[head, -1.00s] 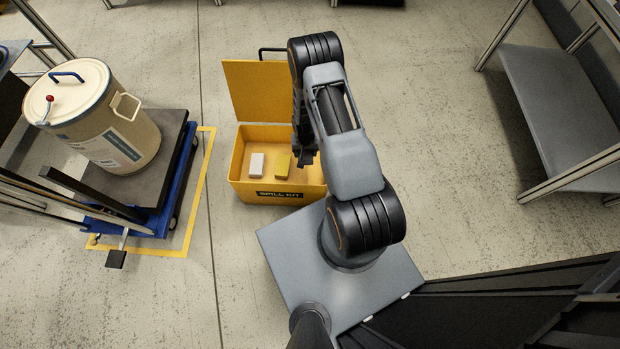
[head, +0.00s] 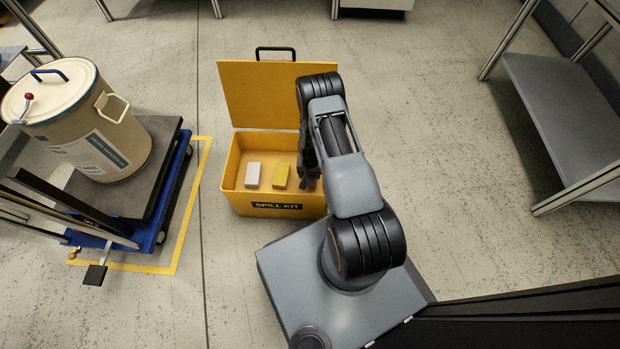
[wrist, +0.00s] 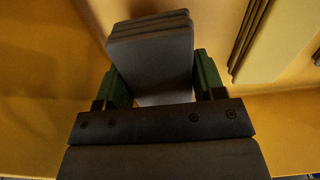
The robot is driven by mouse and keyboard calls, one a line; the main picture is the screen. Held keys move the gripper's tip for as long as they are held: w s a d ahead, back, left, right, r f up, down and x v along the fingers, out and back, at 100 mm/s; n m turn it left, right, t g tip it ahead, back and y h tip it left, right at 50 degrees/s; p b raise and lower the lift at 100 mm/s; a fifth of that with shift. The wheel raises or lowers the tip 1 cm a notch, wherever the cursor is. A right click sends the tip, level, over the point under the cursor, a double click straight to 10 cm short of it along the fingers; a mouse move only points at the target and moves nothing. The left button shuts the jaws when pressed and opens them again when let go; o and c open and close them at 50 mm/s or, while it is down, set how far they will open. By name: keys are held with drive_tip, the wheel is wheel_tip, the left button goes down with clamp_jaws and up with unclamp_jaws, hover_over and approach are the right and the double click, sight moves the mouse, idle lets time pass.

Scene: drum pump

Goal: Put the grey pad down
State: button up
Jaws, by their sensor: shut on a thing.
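In the wrist view the grey pad (wrist: 152,62), a layered slab, sits between the green-tipped fingers of my gripper (wrist: 163,82), which is shut on it. The yellow spill kit box (head: 262,211) stands open on the floor in the head view. There, my gripper (head: 309,182) is at the right end of the box, right of the yellow pad. The grey pad is hidden behind my arm in the head view. I cannot tell whether it touches the box floor.
A white pad (head: 253,174) and a yellow pad (head: 280,176) lie side by side in the box. The raised lid (head: 262,92) stands behind it. A cream drum (head: 95,135) on a blue trolley is to the left. A grey shelf (head: 570,120) stands right.

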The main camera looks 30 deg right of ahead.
sight(309, 177)
drive_tip(key=shift+f+b, duration=0.55)
drive_tip(key=shift+f, duration=1)
drive_tip(key=shift+f, duration=0.15)
drive_tip(key=o, duration=0.9)
